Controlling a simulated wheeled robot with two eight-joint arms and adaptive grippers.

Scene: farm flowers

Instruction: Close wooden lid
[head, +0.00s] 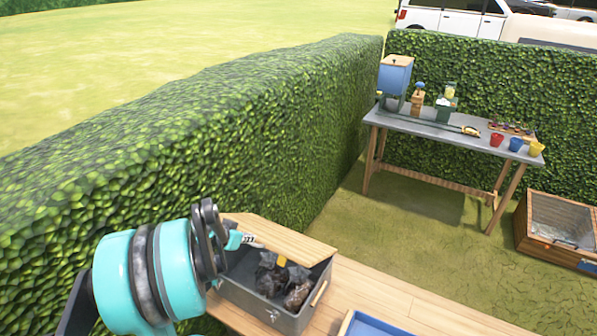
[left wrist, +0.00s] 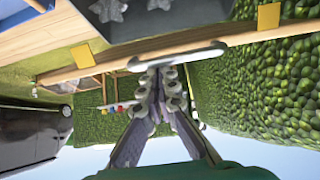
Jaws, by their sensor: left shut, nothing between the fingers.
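The wooden lid (head: 285,240) stands open, tilted above the grey box (head: 258,310) in the head view. A yellow fitting (head: 282,260) shows between lid and box, and dark lumps lie inside the box. My left gripper (head: 240,241) is at the lid's left end, with its fingers partly hidden. In the left wrist view its fingers (left wrist: 160,82) are shut and empty, close to a pale rounded bar (left wrist: 178,56). A wooden strip, seemingly the lid's edge (left wrist: 245,42), runs behind that bar. Whether the fingers touch the lid I cannot tell. My right gripper is not in view.
The box stands on a wooden table (head: 395,290), with a blue tray (head: 365,326) to its right. A tall hedge (head: 200,140) rises close behind it. A grey worktable (head: 430,125) with pots and a wooden crate (head: 548,245) stand farther off. Grass between is clear.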

